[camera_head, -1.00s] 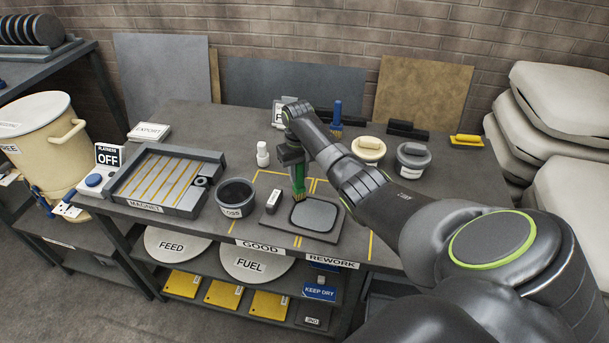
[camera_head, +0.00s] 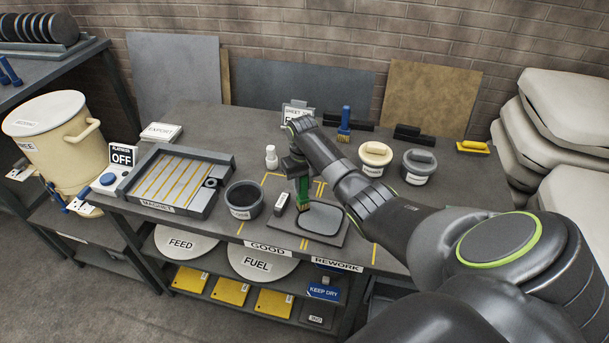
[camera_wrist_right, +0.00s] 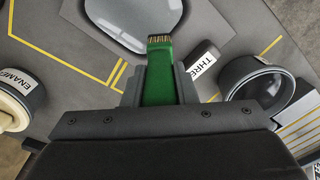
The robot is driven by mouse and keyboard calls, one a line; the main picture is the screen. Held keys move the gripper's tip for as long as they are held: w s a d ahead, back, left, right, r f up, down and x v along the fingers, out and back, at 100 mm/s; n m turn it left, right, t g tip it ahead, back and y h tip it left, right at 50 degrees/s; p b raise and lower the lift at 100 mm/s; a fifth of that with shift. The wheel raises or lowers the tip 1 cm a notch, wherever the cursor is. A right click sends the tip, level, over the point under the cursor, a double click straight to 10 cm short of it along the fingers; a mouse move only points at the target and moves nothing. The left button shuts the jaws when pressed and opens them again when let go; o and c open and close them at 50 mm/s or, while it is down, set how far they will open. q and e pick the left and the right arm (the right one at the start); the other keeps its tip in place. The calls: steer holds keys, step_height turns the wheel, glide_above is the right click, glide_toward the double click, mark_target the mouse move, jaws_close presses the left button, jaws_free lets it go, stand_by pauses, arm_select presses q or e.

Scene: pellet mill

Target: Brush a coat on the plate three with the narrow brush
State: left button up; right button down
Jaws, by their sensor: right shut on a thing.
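The plate (camera_head: 320,219), a flat grey board with a rounded, dark-rimmed panel, lies at the table's front. A small block (camera_head: 281,201) beside it reads THREE in the wrist view (camera_wrist_right: 203,62). My right gripper (camera_head: 299,172) is shut on a green-handled brush (camera_head: 303,190), which points bristles-down at the panel's left edge. In the wrist view the brush (camera_wrist_right: 158,75) has its bristles overlapping the edge of the plate's light panel (camera_wrist_right: 140,14). I cannot tell whether they touch it. My left gripper is not in view.
A dark pot (camera_head: 243,200) labelled GLOSS stands left of the plate. A cream-lidded pot (camera_head: 373,160), ENAMEL in the wrist view, and a grey pot (camera_head: 418,167) stand behind right. A blue brush (camera_head: 344,122) stands at the back. The magnet tray (camera_head: 180,182) is left.

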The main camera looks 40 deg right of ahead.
steer(key=shift+s+a+p, duration=0.3)
steer(key=shift+s+a, duration=0.25)
steer(key=shift+a, duration=0.05)
steer(key=shift+d, duration=0.1)
steer(key=s+d, duration=0.7)
steer(key=s, duration=0.3)
steer(key=shift+d, duration=0.15)
stand_by(0.7)
steer(key=shift+s+a, duration=0.7)
steer(key=shift+a, duration=0.25)
steer(key=shift+s+a, duration=0.65)
steer(key=shift+a, duration=0.3)
